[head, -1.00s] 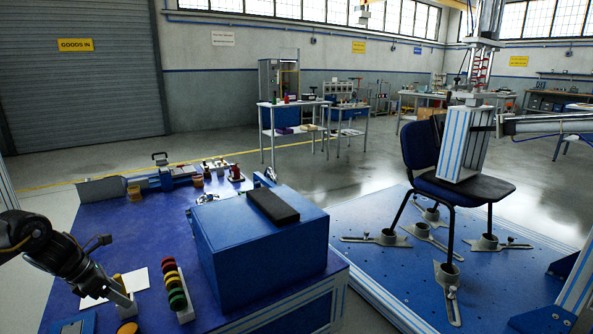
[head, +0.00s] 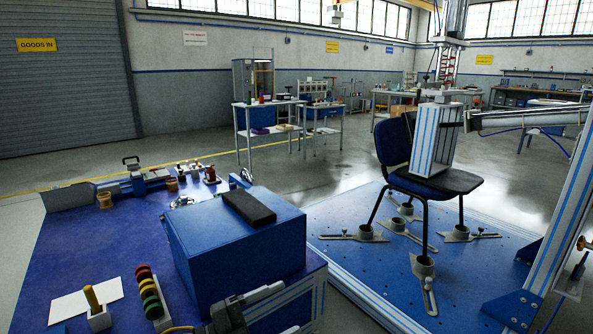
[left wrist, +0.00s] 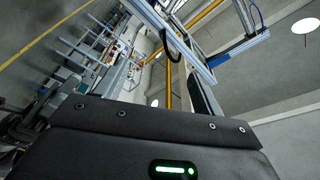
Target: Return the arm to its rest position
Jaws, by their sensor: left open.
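My left gripper (head: 288,309) is at the bottom edge of the head view, in front of the blue box. Its pale fingers stand apart, with nothing seen between them; part of it is cut off by the picture edge. My right gripper is not in view.
The blue box (head: 235,240) with a black pad (head: 249,208) stands on the blue table (head: 95,245). A yellow peg (head: 92,298) and a rack of coloured discs (head: 150,295) are left. The chair (head: 395,145) stands on the blue platform right.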

